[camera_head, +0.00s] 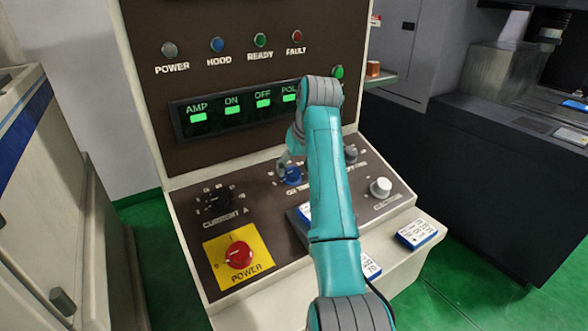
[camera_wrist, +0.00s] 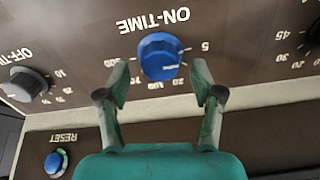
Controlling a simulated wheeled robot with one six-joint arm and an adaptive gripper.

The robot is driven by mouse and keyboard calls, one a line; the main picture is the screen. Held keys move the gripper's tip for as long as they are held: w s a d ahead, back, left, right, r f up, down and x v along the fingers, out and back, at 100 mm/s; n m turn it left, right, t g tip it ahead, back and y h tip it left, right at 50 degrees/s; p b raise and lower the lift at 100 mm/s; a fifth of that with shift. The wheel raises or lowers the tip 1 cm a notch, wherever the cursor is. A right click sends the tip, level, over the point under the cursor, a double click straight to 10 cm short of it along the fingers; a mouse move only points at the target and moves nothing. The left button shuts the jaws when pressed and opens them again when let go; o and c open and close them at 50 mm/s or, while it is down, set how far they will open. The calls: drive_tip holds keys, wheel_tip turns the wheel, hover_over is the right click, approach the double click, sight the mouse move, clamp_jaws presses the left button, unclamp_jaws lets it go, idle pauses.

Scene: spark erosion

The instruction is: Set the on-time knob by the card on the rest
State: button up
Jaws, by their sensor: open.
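The mark's exact setting is hard to read. My gripper (camera_wrist: 160,68) is open, its two fingers apart on the left and right of the knob. In the head view the blue knob (camera_head: 292,176) is on the sloped panel beside my gripper (camera_head: 287,163). A blue-edged card (camera_head: 304,213) leans on the panel, mostly hidden behind my arm; its text is not legible.
Another card (camera_head: 417,233) lies on the front ledge, and one (camera_head: 371,265) is partly behind my arm.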

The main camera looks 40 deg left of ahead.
drive_tip(key=shift+w+a+f, duration=0.1)
drive_tip(key=shift+a+f, duration=0.15)
drive_tip(key=shift+f, duration=0.45)
drive_tip(key=c, duration=1.1)
drive_tip(key=shift+c, duration=0.2)
drive_tip(key=shift+m, duration=3.4)
drive_tip(key=o, duration=1.1)
